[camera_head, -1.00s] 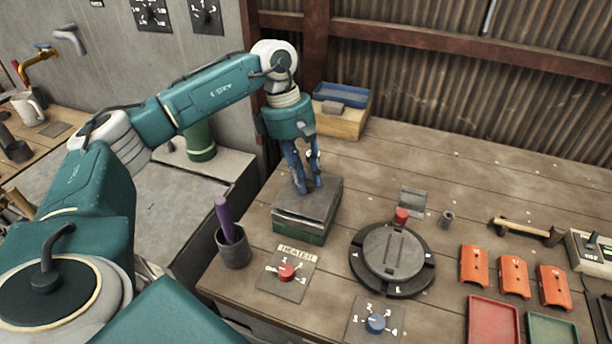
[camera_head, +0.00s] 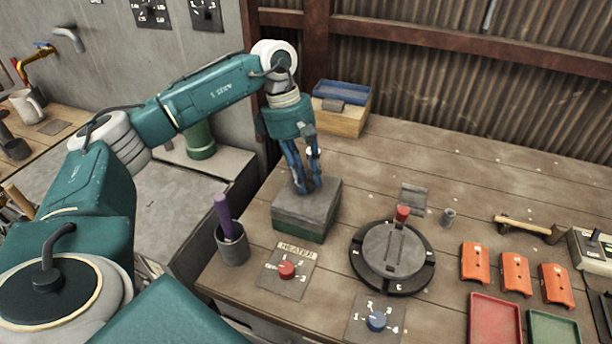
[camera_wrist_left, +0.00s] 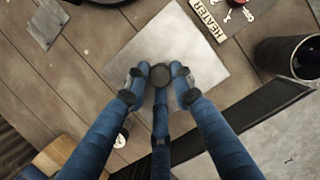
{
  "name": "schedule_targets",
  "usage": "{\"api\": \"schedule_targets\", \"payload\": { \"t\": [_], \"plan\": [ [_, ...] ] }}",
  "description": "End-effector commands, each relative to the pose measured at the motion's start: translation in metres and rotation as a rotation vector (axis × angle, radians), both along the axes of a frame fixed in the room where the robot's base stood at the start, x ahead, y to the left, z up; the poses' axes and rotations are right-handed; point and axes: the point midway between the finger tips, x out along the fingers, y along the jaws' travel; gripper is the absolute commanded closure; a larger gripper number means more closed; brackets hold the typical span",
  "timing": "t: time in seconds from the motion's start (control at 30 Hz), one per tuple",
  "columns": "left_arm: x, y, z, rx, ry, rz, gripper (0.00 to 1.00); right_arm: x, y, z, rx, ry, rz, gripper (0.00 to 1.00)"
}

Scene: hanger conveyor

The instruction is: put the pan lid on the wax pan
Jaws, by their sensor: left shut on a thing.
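The pan lid (camera_head: 322,193) is a flat grey square plate. It lies level over the wax pan (camera_head: 298,231), a squat box with a dark green lower side, and I see no clear gap between them. My left gripper (camera_head: 309,188) points down over the lid, its blue fingers shut on the lid's knob. In the left wrist view the fingers (camera_wrist_left: 160,80) close around the dark round knob (camera_wrist_left: 160,75) in the middle of the pale lid (camera_wrist_left: 205,60). The lid hides the inside of the pan. My right gripper is not in view.
A grey cup (camera_head: 233,250) with a purple stick stands left of the pan. A heater dial plate (camera_head: 300,283) is in front. A round black turntable (camera_head: 363,275) stands to the right. A wooden box with a blue tray (camera_head: 341,92) is behind.

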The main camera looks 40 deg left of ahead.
Motion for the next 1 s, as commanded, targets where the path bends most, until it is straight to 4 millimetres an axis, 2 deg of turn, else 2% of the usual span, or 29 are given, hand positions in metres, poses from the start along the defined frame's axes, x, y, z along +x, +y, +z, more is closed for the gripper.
{"api": "schedule_targets", "payload": {
  "t": [0.53, 0.57, 0.6, 1.0],
  "plan": [
    [0.0003, -0.0002, -0.0071, -0.001, -0.001, 0.0, 0.99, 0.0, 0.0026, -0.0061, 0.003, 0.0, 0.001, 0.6],
    [0.0004, -0.0001, -0.0064, -0.001, -0.001, 0.0, 0.73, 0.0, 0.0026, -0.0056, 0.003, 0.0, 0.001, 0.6],
    [0.0004, -0.0001, -0.0062, -0.001, -0.001, 0.0, 0.67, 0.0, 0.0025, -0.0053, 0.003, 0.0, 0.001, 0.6],
    [0.0001, 0.0, -0.0065, 0.0, 0.0, 0.0, 0.67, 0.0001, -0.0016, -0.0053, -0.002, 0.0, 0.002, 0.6]
  ]
}}
